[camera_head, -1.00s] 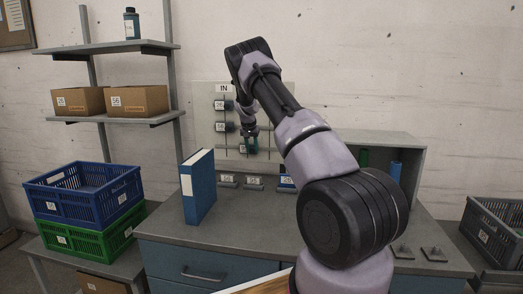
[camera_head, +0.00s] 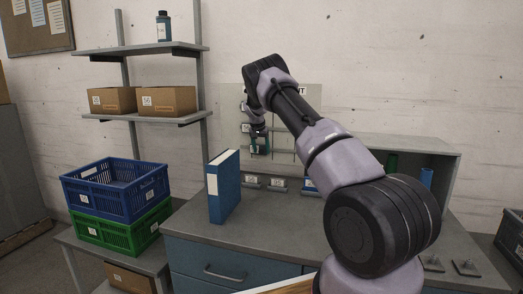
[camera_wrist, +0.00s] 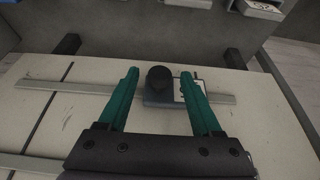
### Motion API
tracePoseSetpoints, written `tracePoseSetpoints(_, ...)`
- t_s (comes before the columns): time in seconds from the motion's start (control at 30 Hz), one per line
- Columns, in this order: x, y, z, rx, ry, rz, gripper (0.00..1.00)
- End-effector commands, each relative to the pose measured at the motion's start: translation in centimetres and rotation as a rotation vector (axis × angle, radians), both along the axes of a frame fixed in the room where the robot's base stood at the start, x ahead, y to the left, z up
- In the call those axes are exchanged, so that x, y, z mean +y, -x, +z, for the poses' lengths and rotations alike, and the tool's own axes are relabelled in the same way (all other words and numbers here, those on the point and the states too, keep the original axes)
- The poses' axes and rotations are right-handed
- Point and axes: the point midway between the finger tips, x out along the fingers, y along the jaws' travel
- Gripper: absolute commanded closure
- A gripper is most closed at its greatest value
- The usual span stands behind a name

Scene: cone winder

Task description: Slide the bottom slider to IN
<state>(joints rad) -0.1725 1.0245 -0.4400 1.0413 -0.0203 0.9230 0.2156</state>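The slider panel (camera_head: 284,135) stands upright at the back of the bench, with several labelled sliders on its left side. Its IN label is hidden behind my arm. The wrist view shows the bottom slider as a grey block with a round black knob (camera_wrist: 159,78) and a white label, on a metal rail (camera_wrist: 70,87). My gripper (camera_wrist: 160,74) has green fingers, spread on either side of the knob with a visible gap at each side. In the head view my gripper (camera_head: 260,147) is at the panel's lower left and covers much of the slider.
A blue binder (camera_head: 224,190) stands on the bench left of the panel. Small labelled blocks (camera_head: 251,181) sit below the panel. A grey open shelf unit (camera_head: 400,146) stands at right. Blue and green crates (camera_head: 105,200) are at left.

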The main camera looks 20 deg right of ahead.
Motion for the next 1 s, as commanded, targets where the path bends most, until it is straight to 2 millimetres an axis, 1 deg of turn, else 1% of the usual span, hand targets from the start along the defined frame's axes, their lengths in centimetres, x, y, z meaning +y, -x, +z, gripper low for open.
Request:
tracePoseSetpoints(0.23, 0.0, 0.0, 0.0, 0.001, 0.001, 0.0, 0.35)
tracePoseSetpoints(0.37, 0.2, 0.3, 0.9, -0.001, 0.001, 0.0, 0.35)
tracePoseSetpoints(0.47, 0.5, 0.8, 2.5, -0.003, 0.001, 0.0, 0.35)
tracePoseSetpoints(0.7, 1.6, 2.4, 7.0, -0.001, 0.0, 0.0, 0.35)
tracePoseSetpoints(0.8, 2.0, 2.9, 8.4, -0.002, 0.001, 0.001, 0.35)
tracePoseSetpoints(0.9, 2.2, 3.2, 9.4, -0.001, 0.001, 0.001, 0.35)
tracePoseSetpoints(1.0, 2.3, 3.4, 9.8, 0.0, 0.0, 0.0, 0.35)
